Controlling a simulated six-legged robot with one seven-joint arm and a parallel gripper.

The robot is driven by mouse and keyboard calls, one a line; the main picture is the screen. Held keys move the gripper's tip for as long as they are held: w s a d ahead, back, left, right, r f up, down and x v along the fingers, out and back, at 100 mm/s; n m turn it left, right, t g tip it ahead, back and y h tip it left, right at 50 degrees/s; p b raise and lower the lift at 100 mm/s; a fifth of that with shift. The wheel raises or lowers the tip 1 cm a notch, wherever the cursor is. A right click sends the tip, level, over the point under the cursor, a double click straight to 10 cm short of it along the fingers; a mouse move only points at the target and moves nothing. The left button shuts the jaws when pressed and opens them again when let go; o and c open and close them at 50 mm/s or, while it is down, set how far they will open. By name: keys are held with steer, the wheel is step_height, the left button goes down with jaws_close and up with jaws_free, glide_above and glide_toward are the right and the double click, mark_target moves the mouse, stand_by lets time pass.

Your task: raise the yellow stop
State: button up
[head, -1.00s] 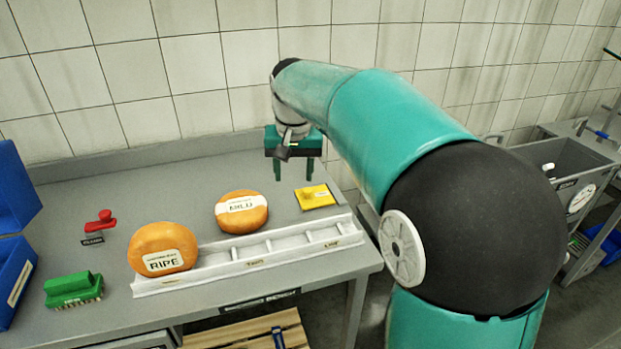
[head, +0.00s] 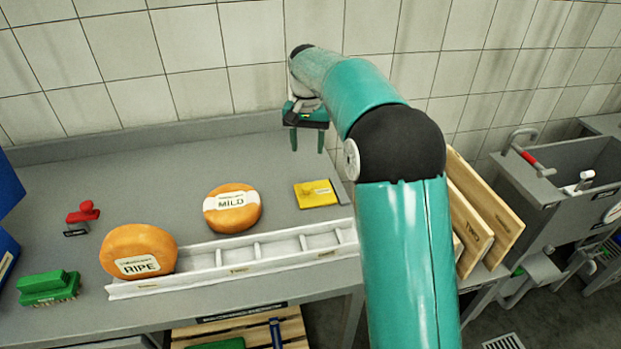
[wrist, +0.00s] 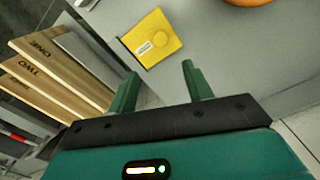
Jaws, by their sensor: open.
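The yellow stop (head: 316,193) is a flat yellow plate with a round knob and a small label, lying on the grey bench near its right end, behind the white rack. In the wrist view the yellow stop (wrist: 152,40) lies beyond my fingertips, nearer the left one. My gripper (head: 307,148) is open and empty, fingers pointing down, above the back of the bench behind the stop. It also shows in the wrist view (wrist: 159,72), with a clear gap between its two green fingers. It is apart from the stop.
A MILD cheese wheel (head: 232,221) lies left of the stop; a RIPE wheel (head: 133,265) sits at the left end of the white rack (head: 250,279). A red stamp (head: 83,212) and green brush (head: 48,285) are farther left. Wooden boards (head: 470,225) stand to the right.

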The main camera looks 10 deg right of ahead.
mark_target(306, 186)
steer(key=f, duration=1.3)
steer(key=shift+s+a+f, duration=0.1)
steer(key=shift+s+a, duration=0.1)
steer(key=shift+a, duration=0.05)
jaws_close()
